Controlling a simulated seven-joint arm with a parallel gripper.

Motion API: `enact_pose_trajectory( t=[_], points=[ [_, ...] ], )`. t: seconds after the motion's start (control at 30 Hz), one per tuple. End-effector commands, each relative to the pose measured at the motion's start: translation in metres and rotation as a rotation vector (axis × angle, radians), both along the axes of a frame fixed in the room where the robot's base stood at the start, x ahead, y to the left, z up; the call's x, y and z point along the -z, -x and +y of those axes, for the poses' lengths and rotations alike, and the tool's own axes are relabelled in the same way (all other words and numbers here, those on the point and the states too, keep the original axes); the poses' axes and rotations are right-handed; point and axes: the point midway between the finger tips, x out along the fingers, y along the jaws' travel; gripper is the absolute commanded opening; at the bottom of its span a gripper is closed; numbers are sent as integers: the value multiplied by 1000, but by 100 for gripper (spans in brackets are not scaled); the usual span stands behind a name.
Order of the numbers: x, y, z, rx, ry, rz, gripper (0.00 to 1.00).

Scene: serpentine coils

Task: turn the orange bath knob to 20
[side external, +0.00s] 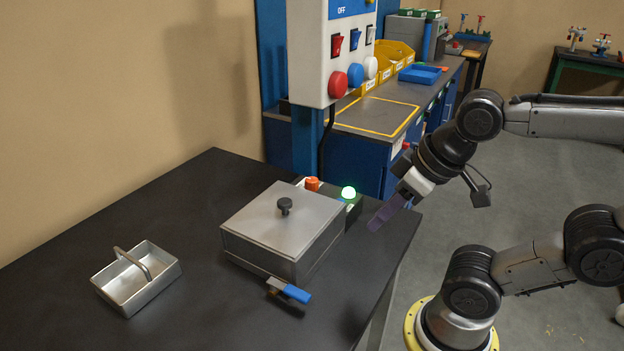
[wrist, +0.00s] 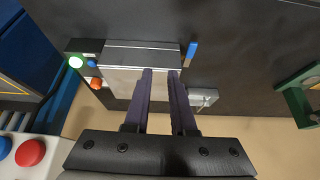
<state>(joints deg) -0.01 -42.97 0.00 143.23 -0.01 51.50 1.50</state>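The orange bath knob (side external: 312,184) sits at the back of the lidded metal bath (side external: 283,228), on a dark control box beside a lit green lamp (side external: 348,193). In the wrist view the orange knob (wrist: 96,83) is left of my fingers, next to the bath (wrist: 140,58). My gripper (side external: 380,219) hangs in the air at the right of the bath, apart from the knob. In the wrist view its two purple fingers (wrist: 162,80) stand apart with nothing between them. The knob's scale is too small to read.
A metal basket (side external: 137,279) with a handle stands left on the black table. A blue-handled valve (side external: 289,291) juts from the bath's front. A switch panel (side external: 333,60) on a blue post rises behind the knob. A blue bench (side external: 385,115) stands behind.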

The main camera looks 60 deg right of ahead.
Motion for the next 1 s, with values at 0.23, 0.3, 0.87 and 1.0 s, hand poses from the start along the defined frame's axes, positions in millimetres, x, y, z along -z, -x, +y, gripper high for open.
enact_pose_trajectory(
  t=[0.23,0.3,0.87,1.0],
  points=[
    [-43,-45,-16,205,-48,-80,70],
    [-53,-64,-25,272,-55,-85,75],
    [-26,-222,-152,717,-34,29,75],
    [-3,-227,-168,749,-29,82,75]
  ],
)
